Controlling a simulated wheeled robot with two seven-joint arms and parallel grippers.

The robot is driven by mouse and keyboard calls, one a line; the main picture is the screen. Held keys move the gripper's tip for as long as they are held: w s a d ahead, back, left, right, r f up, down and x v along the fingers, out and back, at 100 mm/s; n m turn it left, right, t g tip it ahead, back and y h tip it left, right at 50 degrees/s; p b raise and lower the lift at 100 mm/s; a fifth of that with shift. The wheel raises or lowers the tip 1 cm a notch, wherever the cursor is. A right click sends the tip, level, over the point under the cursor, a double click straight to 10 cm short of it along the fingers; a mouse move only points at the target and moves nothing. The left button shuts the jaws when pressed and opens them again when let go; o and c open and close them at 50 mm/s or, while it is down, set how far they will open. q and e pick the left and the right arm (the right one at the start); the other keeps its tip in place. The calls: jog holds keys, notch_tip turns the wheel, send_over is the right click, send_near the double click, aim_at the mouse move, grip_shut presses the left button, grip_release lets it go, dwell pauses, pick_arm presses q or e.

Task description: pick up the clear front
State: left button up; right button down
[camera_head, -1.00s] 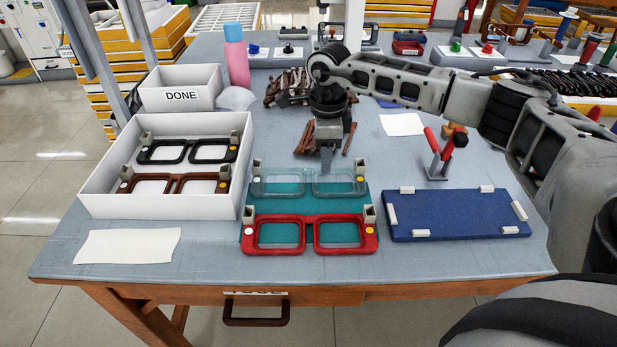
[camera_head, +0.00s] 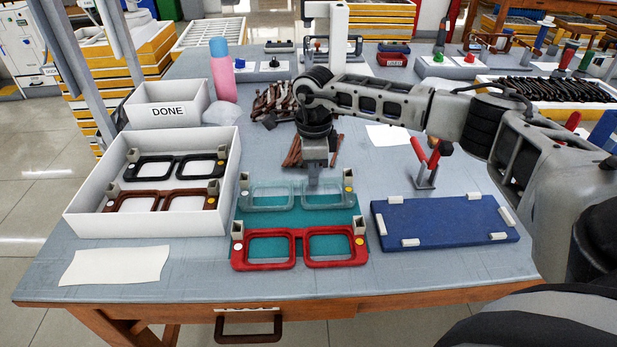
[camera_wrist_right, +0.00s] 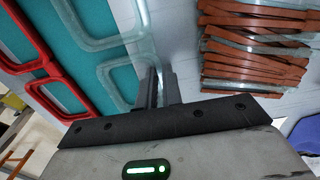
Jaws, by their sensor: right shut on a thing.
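The clear front (camera_head: 268,197) lies on the teal mat (camera_head: 320,219), behind the red front (camera_head: 268,250). My left gripper is not in view.
A white tray (camera_head: 75,222) at the left holds a black front (camera_head: 154,167) and a brown front (camera_head: 137,201). A blue board (camera_head: 445,222) with white blocks lies at the right. Brown temple pieces (camera_wrist_right: 255,45) lie behind the mat. A red clamp (camera_head: 427,160) stands behind the board.

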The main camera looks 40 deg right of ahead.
jog(key=shift+r, duration=0.45)
jog(key=r, duration=0.2)
jog(key=shift+s+r, duration=0.25)
jog(key=shift+r, duration=0.05)
jog(key=s+a+r, duration=0.2)
jog(key=s+r, duration=0.7)
jog(key=s, duration=0.4)
jog(key=shift+s, duration=0.2)
jog(key=shift+a+r, duration=0.1)
jog(key=shift+a, duration=0.05)
